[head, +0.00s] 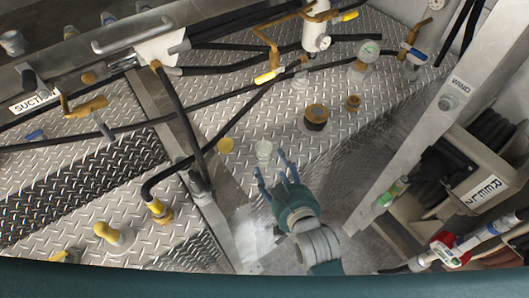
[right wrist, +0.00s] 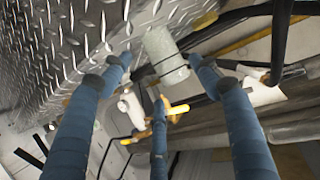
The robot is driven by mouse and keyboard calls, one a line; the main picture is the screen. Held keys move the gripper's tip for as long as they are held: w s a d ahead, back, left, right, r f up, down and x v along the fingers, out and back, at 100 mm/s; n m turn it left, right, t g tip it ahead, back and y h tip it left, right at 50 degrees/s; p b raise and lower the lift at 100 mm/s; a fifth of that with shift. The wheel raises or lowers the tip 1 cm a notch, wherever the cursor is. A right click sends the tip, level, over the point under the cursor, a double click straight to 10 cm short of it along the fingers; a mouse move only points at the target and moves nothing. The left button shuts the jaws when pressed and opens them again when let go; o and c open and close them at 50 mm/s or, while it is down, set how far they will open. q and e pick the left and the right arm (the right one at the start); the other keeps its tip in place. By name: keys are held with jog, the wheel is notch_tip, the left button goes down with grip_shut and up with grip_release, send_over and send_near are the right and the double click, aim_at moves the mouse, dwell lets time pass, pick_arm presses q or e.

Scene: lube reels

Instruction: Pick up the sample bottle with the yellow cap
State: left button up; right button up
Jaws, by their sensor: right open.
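My right gripper (head: 272,178) is open, its blue fingers pointing up the picture at a small pale bottle (head: 263,150) on the diamond-plate deck. In the right wrist view the open right gripper (right wrist: 160,85) has its three fingers spread around a pale, speckled cylinder (right wrist: 165,55), which looks like this bottle. No finger is clearly touching it. I cannot make out a yellow cap on it. A round yellow cap-like piece (head: 226,145) lies just left of the bottle in the head view; I cannot tell whether it belongs to a bottle. My left gripper is not in view.
A dark fitting with an orange ring (head: 316,117) stands right of the bottle. Black hoses (head: 230,125) and yellow-handled valves (head: 268,76) lie behind and left. A metal rail and hose reel (head: 480,170) stand at the right. Bare deck (head: 345,135) lies right of the gripper.

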aim_at(270, 157)
jog(key=shift+w+a+f, duration=0.15)
jog(key=shift+w, duration=0.25)
jog(key=shift+w+a, duration=0.15)
jog(key=shift+w, duration=0.15)
jog(key=p+x, duration=0.1)
jog(key=x, duration=0.3)
jog(key=shift+w+p, duration=0.3)
jog(key=shift+p, duration=0.1)
jog(key=shift+w, duration=0.15)
jog(key=c, duration=0.7)
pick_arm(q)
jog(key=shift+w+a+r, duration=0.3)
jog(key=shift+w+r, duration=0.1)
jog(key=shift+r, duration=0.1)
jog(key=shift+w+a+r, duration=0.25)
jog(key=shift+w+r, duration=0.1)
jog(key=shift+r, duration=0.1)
pick_arm(e)
jog(key=shift+c, duration=0.4)
